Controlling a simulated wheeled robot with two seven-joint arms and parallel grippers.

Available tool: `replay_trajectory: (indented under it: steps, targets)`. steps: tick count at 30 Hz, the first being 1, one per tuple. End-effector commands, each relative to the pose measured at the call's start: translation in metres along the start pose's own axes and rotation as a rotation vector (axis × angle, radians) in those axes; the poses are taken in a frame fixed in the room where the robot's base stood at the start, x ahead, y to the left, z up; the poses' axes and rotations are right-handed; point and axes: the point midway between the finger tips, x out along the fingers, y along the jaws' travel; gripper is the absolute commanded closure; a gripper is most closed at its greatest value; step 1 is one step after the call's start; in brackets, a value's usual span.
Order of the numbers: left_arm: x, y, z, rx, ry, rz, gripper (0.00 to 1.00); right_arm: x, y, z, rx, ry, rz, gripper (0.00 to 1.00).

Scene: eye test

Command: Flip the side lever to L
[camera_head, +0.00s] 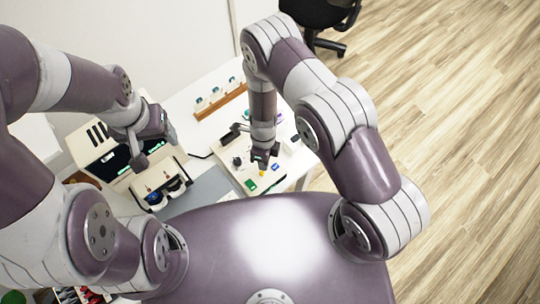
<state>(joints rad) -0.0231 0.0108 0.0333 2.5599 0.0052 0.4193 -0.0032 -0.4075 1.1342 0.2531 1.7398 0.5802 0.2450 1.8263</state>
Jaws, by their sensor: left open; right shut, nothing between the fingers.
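A cream eye-test machine (108,163) stands at the left of the white table, with a twin-lens viewer at its front. A light control panel (237,172) with a dark knob and small coloured buttons lies right of it. I cannot make out the side lever or its L mark; it is too small or hidden by my arms. My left gripper (139,156) is open, over or in front of the machine; contact cannot be told. My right gripper (262,160) is shut and empty, pointing down over the panel and hiding part of it.
A wooden rack (220,105) with small white items stands toward the table's back. A grey mat (205,187) lies between machine and panel. A black office chair (318,14) stands on the wooden floor beyond. The floor at the right is clear.

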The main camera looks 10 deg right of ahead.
Motion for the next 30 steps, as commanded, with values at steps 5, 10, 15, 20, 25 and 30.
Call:
replay_trajectory:
  steps: [5,10,15,20,25,30]
  targets:
    - [0.0,0.0,0.0,0.0,0.0,0.0,0.32,0.0,0.001,0.002,-0.001,-0.001,0.0,1.0]
    - [-0.002,0.0,0.0,0.0,0.0,0.0,0.32,-0.002,0.002,0.001,-0.001,-0.001,0.0,1.0]
    - [-0.01,0.0,-0.001,0.0,0.0,0.0,0.32,-0.011,0.004,0.001,-0.001,-0.001,0.0,1.0]
    - [-0.016,0.0,-0.002,0.0,0.0,0.0,0.32,-0.017,0.005,0.001,-0.001,-0.001,0.0,1.0]
    - [-0.015,0.0,-0.002,0.0,0.0,0.0,0.32,-0.016,0.005,0.001,-0.001,-0.001,0.0,1.0]
    - [-0.017,0.0,-0.002,0.0,0.0,0.0,0.32,-0.018,0.005,0.0,0.0,-0.001,0.0,1.0]
